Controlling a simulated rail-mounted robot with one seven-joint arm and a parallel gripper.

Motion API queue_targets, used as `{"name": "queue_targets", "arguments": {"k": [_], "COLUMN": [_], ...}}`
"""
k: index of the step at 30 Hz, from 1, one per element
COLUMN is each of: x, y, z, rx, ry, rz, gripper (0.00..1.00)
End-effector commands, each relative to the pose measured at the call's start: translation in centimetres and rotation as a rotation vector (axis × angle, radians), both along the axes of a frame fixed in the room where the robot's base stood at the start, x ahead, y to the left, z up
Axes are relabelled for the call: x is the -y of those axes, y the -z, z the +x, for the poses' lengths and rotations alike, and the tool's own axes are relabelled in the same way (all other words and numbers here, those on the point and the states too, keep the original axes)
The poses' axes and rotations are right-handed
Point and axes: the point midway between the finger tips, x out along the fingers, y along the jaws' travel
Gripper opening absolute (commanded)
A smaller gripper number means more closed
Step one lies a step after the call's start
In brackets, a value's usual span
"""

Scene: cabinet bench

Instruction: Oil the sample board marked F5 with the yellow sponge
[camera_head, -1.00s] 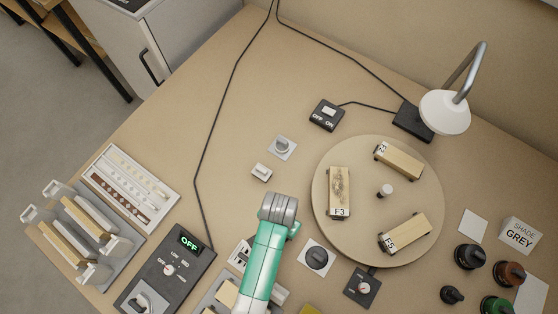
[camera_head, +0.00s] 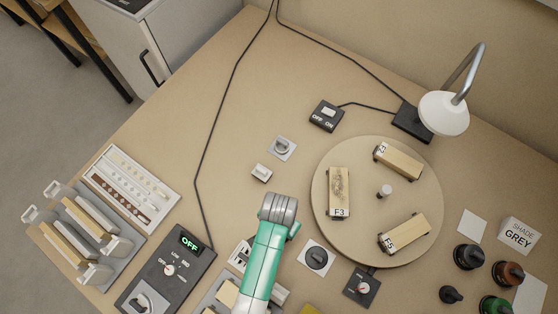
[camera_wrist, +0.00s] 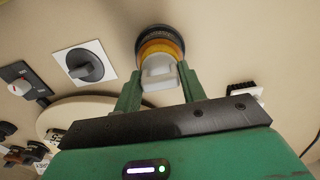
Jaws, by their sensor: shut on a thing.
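The board marked F5 (camera_head: 405,234) lies on the front right of the round turntable (camera_head: 385,258), its pale top face up. In the wrist view, my gripper (camera_wrist: 158,80) is shut on a pale grey handle (camera_wrist: 158,68). The yellow sponge (camera_wrist: 160,46), round and yellow-orange, shows just beyond the handle. A dark round rim (camera_wrist: 160,33) shows around or behind the sponge; I cannot tell whether they touch. In the head view my arm hides the gripper and the sponge.
Board F3 (camera_head: 339,185), with dark marks, and another board (camera_head: 399,161) share the turntable. A black knob (camera_head: 317,257) and a small dial box (camera_head: 362,287) sit at its near left. A lamp (camera_head: 445,111) stands behind, and bottles (camera_head: 469,257) stand at the right.

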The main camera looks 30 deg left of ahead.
Motion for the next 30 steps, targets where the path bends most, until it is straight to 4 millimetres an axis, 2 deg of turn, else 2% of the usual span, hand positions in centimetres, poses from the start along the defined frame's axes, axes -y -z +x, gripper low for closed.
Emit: {"name": "queue_targets", "arguments": {"k": [8,30], "x": [0.1,0.0], "y": [0.1,-6.3], "z": [-0.2,-0.1], "rx": [-0.004,-0.002], "ry": [0.000,0.000], "rz": [-0.002,-0.001], "gripper": [0.22,0.22]}}
